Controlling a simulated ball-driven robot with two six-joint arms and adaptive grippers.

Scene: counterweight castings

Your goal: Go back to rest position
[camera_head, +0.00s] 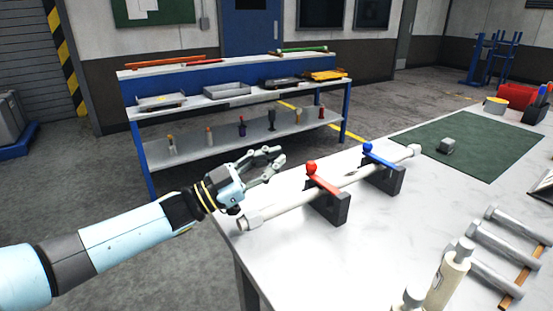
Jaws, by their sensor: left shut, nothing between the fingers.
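My left arm comes in from the left, and its gripper (268,162) hangs over the far left corner of the grey table (300,262). The fingers are shut with nothing between them. The gripper appears above and behind the left end of a white pipe (285,212). The pipe rests in two dark stands, one with a red clamp handle (321,180) and one with a blue clamp handle (380,157). My right gripper is not in view.
A small grey casting (447,145) sits on a green mat (497,150). A blue-backed shelf bench (186,152) stands behind. Floor at the left is mostly clear.

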